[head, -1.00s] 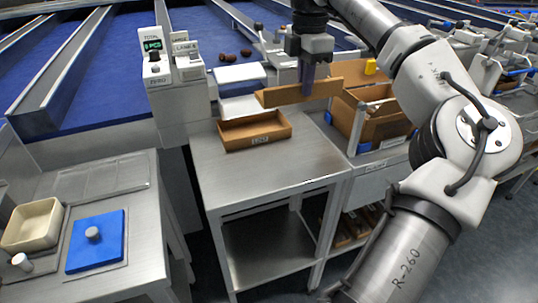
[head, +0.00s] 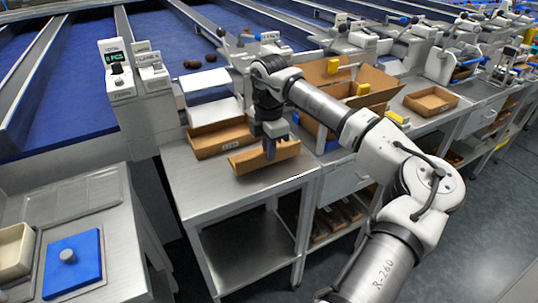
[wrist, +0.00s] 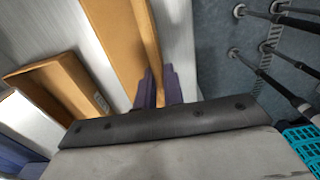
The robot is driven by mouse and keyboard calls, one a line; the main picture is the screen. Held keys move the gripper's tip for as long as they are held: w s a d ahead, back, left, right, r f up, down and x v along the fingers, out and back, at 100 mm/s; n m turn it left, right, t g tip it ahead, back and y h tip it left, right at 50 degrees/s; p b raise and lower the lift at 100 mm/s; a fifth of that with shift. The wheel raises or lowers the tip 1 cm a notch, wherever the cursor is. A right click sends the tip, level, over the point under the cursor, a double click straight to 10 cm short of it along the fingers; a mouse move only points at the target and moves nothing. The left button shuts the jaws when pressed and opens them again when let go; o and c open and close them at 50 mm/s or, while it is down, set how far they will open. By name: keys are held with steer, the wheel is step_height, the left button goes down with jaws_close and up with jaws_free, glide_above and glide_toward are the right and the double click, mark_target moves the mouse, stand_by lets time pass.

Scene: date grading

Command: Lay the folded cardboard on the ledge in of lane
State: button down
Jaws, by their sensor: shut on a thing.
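My gripper (head: 269,150) is shut on the folded cardboard (head: 250,160), a brown strip with an upright side. The cardboard is low over the steel table, just right of and in front of a shallow cardboard tray (head: 205,145); I cannot tell whether it touches the table. In the wrist view the folded cardboard (wrist: 112,35) runs up from my gripper's purple fingers (wrist: 158,88), one of its walls between them. The tray (wrist: 68,78) shows to its left. White ledges, an upper (head: 205,80) and a lower (head: 214,112), are at the lane end behind the tray.
The steel table (head: 205,182) has free room at its front. Larger open cartons (head: 345,75) stand to the right behind my arm. A counter (head: 120,66) with a green display stands left of the ledges. Dark dates (head: 192,64) lie on the blue lane.

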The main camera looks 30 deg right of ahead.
steer(key=shift+f, duration=1.3)
steer(key=shift+f, duration=0.15)
steer(key=c, duration=1.5)
jaws_free()
step_height(320, 180, up, 12)
steer(key=b, duration=0.1)
steer(key=shift+r, duration=0.2)
